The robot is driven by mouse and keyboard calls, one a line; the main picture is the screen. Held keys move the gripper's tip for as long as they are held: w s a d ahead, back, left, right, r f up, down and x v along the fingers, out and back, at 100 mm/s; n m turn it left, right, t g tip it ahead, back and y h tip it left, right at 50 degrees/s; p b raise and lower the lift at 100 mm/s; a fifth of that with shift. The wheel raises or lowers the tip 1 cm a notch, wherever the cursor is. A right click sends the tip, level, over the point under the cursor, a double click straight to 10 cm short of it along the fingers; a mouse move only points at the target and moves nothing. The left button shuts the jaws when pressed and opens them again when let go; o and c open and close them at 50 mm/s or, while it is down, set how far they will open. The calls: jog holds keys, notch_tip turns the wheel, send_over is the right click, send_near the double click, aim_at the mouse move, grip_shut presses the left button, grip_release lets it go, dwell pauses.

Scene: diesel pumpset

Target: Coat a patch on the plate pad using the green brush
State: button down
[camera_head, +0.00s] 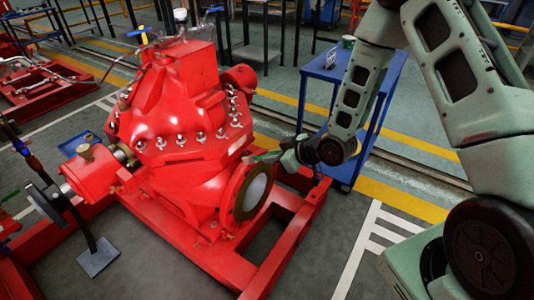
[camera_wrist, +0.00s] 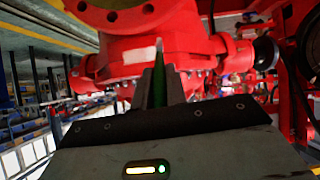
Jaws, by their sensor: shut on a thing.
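My gripper (camera_head: 283,158) is shut on the green brush (camera_head: 266,157), just right of the red pump body. In the wrist view, the brush (camera_wrist: 158,88) stands between the dark fingers, its pale tip pointing at the red casting. I cannot tell whether the tip touches the red surface. Below the brush, in the head view, a round flange (camera_head: 250,193) faces right, with a pale grey disc inside its dark rim. No separate plate pad can be made out for sure; that disc may be it. No coated patch can be told.
The red pump casing (camera_head: 185,110) with its bolted flange fills the middle, on a red base frame (camera_head: 285,240). A blue trolley (camera_head: 385,75) stands behind my arm, with a small green-rimmed cup (camera_head: 348,41) on top.

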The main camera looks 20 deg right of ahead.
jog(key=shift+d, duration=0.1)
jog(key=shift+s+d, duration=0.45)
jog(key=shift+s, duration=0.2)
jog(key=shift+s+d, duration=0.4)
jog(key=shift+s, duration=0.2)
